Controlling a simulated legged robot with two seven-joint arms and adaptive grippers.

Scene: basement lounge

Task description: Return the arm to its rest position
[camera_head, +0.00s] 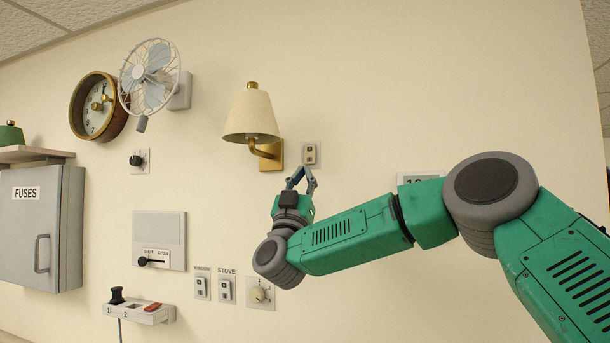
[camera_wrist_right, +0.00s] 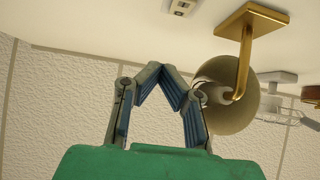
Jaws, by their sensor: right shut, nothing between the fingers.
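My right arm (camera_head: 350,238), green with grey joints, reaches in from the right edge and extends across the lower right in the head view. My right gripper (camera_head: 302,171) points upward in front of the wall, just below a small wall switch (camera_head: 310,154). Whether it touches the switch or wall cannot be told from the head view. In the wrist view, the blue-grey fingers (camera_wrist_right: 162,72) bend together at their tips, shut with nothing between them. The switch (camera_wrist_right: 182,7) shows apart from them at the top. My left gripper is in neither view.
A wall lamp (camera_head: 252,115) is close above and left of the gripper. A fan (camera_head: 150,75), a clock (camera_head: 97,106) and a fuse box (camera_head: 32,235) are farther left. The upper right wall is bare.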

